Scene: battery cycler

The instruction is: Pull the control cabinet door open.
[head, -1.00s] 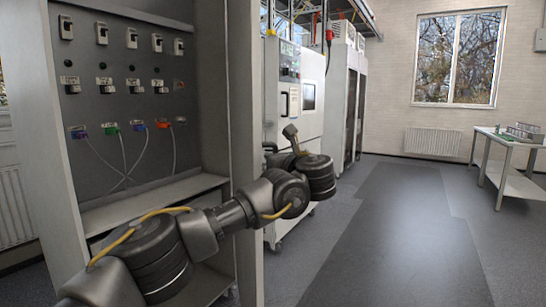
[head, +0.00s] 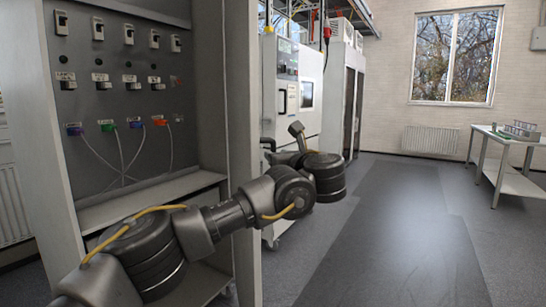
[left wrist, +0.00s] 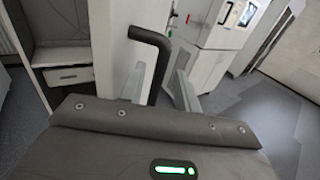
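The control cabinet (head: 58,150) stands at the left of the head view. Its inside panel (head: 125,55) with switches and coloured plugs is in plain sight. A pale upright panel (head: 244,150) stands at its right edge, seen nearly edge-on; it looks like the open door. A black bent handle (left wrist: 156,48) shows in front of a pale panel in the left wrist view. My left gripper (left wrist: 160,88) is open, with one finger on each side of the handle, which is nearer the left finger. Contact is unclear. My right gripper is out of view.
White test machines (head: 292,85) stand behind the cabinet's right edge, close to my left arm. A bench (head: 500,145) stands far right below the window. The floor (head: 400,225) on the right is clear.

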